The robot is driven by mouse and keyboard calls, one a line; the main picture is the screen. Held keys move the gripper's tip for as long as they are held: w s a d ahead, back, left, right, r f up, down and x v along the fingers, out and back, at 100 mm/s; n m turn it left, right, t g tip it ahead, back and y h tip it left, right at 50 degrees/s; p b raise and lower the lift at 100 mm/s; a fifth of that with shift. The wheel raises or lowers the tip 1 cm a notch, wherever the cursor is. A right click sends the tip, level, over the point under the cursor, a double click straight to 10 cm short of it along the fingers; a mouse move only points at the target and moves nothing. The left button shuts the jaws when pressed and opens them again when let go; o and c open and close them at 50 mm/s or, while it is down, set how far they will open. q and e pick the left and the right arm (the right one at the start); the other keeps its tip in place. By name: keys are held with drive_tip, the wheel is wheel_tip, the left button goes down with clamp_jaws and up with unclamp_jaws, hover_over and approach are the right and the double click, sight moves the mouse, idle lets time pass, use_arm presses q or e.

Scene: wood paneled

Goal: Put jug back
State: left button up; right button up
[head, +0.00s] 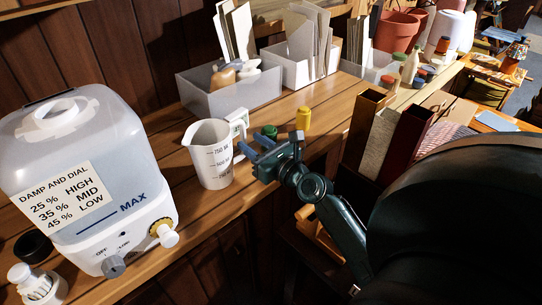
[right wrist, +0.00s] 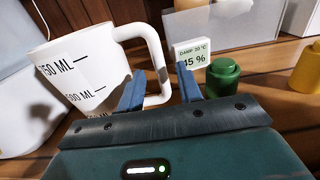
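The jug (head: 213,158) is white with printed ML marks and stands upright on the wooden bench. It also shows in the right wrist view (right wrist: 85,75), with its handle on the right side. My right gripper (head: 254,146) is beside the jug at the handle side. In the right wrist view its two blue fingers (right wrist: 160,82) are open and apart. The lower part of the handle shows between them, and I cannot tell whether either finger touches it. My left gripper is not in view.
A humidifier (head: 72,150) stands left of the jug. A small humidity display (right wrist: 192,54), a green-capped jar (right wrist: 222,77) and a yellow jar (head: 304,118) stand near the gripper. Grey bins (head: 232,92) stand behind. Upright box tubes (head: 405,140) are to the right.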

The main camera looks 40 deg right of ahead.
drive_tip(key=s, duration=0.4)
drive_tip(key=s+b, duration=0.1)
drive_tip(key=s, duration=0.1)
drive_tip(key=shift+s+d+f, duration=0.1)
drive_tip(key=shift+s+d, duration=0.2)
drive_tip(key=shift+s, duration=0.05)
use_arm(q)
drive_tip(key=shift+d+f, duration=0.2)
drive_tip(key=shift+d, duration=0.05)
use_arm(e)
drive_tip(key=shift+s, duration=0.65)
